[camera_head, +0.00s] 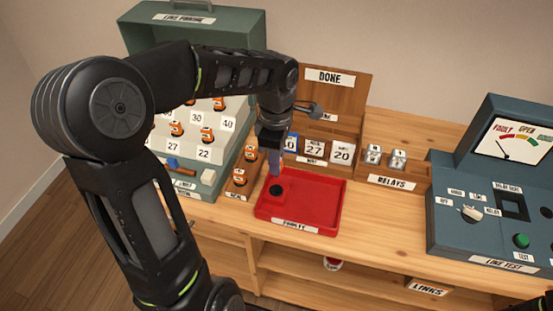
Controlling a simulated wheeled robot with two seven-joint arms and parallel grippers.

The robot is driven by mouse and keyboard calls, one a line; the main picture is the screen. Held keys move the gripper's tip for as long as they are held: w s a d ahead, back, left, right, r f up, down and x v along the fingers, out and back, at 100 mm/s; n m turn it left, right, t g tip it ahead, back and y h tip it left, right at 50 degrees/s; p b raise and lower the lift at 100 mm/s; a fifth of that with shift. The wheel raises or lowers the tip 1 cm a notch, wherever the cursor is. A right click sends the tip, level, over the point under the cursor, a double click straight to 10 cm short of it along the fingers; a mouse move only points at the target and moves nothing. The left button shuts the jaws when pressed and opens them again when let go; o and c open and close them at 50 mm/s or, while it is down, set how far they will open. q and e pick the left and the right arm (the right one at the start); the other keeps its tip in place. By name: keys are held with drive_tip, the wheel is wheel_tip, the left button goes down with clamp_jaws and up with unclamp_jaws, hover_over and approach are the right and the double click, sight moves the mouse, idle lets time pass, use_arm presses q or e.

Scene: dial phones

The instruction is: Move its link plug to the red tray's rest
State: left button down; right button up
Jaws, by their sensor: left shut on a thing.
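The red tray (317,208), labelled "FAULTY", lies on the wooden bench in the middle of the view. A dark round spot (277,190), which looks like its rest, shows at the tray's left side. My left gripper (275,165) points down just above this spot, over the tray's back left part. It is shut on what I take to be the link plug, which the fingers mostly hide. I cannot tell whether the plug touches the rest. My right gripper is not in view.
A green "LINE FINDING" cabinet (247,32) with orange plugs stands at the back left. A small wooden rack (238,188) of orange plugs adjoins the tray's left. The "DONE" box (350,100), relay box (391,182) and line-test console (485,215) stand behind and right.

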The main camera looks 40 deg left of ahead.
use_arm(q)
wheel_tip(320, 180, down, 5)
drive_tip(key=b, duration=0.3)
drive_tip(key=shift+f+b, duration=0.4)
drive_tip(key=shift+b, duration=0.1)
drive_tip(key=shift+b, duration=0.45)
idle(1.3)
drive_tip(key=shift+f+b, duration=1.1)
drive_tip(key=shift+f, duration=0.25)
drive_tip(key=c, duration=1.3)
unclamp_jaws()
drive_tip(key=shift+o, duration=0.7)
drive_tip(key=shift+o, duration=0.6)
